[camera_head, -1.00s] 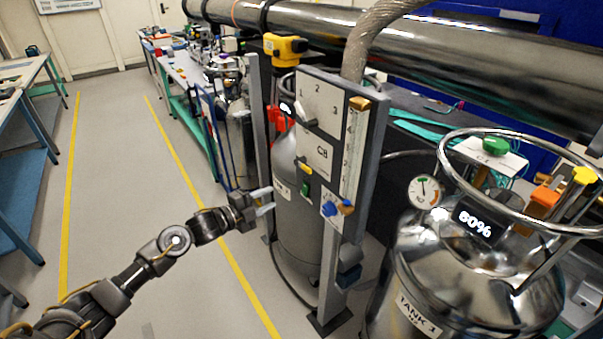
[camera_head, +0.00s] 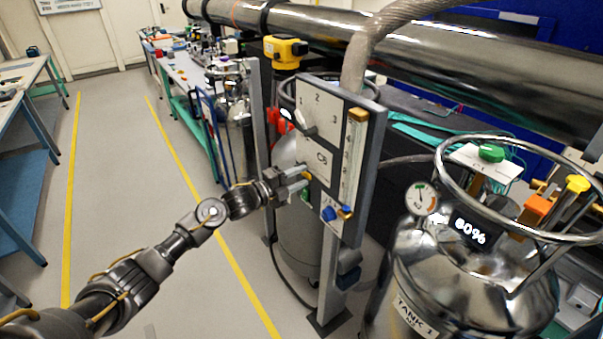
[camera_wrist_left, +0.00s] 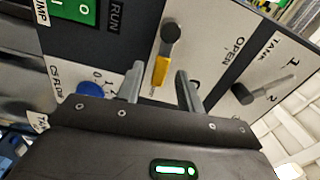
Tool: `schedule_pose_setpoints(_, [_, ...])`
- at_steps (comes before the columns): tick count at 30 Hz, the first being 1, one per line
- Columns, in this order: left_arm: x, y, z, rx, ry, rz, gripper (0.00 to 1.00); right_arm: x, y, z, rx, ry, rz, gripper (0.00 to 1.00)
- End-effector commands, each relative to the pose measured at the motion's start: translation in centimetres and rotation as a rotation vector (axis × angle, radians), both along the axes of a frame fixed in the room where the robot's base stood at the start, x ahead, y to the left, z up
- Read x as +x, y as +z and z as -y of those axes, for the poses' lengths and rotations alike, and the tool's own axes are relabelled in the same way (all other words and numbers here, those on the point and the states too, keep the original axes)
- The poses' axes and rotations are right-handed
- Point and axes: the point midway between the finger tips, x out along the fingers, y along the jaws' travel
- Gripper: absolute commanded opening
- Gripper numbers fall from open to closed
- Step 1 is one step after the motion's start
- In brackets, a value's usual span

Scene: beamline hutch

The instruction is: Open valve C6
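In the left wrist view a yellow lever (camera_wrist_left: 159,70) hangs from a dark round hub (camera_wrist_left: 171,32) on a white plate marked OPEN. My left gripper (camera_head: 306,178) is at the panel's face, by the lever, and partly hides it. In the left wrist view its two fingers (camera_wrist_left: 160,88) are open, with the lever's lower end between them in the picture. I cannot tell whether they touch it. My right gripper is not in view.
A steel tank (camera_head: 470,270) with a ring handle stands close on the right. Floor to the left is clear.

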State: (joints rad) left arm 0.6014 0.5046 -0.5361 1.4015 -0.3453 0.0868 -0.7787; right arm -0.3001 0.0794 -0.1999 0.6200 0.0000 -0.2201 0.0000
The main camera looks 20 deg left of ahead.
Motion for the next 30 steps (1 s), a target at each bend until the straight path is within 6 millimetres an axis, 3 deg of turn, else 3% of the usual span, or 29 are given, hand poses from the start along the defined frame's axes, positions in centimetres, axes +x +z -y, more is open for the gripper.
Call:
schedule_pose_setpoints(13, [1.03, -0.04, 0.9, 0.001, 0.0, 0.001, 0.37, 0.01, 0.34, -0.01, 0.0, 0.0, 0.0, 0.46])
schedule_pose_setpoints(22, [1.01, -0.04, 0.86, 0.001, 0.0, 0.001, 0.01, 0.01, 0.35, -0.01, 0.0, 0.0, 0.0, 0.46])
schedule_pose_setpoints(30, [1.0, -0.04, 0.61, 0.0, 0.001, 0.0, 0.0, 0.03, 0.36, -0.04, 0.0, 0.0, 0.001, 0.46])
